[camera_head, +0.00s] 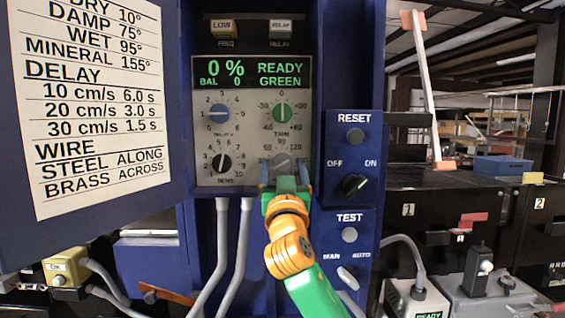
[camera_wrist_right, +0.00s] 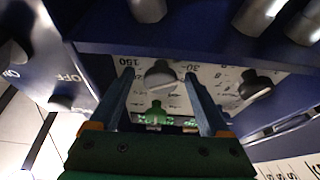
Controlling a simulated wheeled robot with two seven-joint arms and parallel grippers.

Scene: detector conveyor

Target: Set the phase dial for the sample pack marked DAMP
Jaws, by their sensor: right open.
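The grey phase dial (camera_head: 283,161) is low on the right of the control panel, with 60, 90 and 120 legible on its scale. My right gripper (camera_head: 285,174) is in front of it, its fingers open on either side. In the right wrist view the grey knob (camera_wrist_right: 160,74) sits between the open blue fingers, with gaps showing; its setting cannot be told. The white card (camera_head: 95,100) lists DAMP 75°, between DRY 10° and WET 95°. The display (camera_head: 252,73) reads 0 %, BAL 0, READY GREEN. My left gripper and the sample pack are out of view.
A box with a RESET button (camera_head: 355,135) and an OFF/ON knob (camera_head: 354,186) stands out at right, above a TEST box (camera_head: 347,235).

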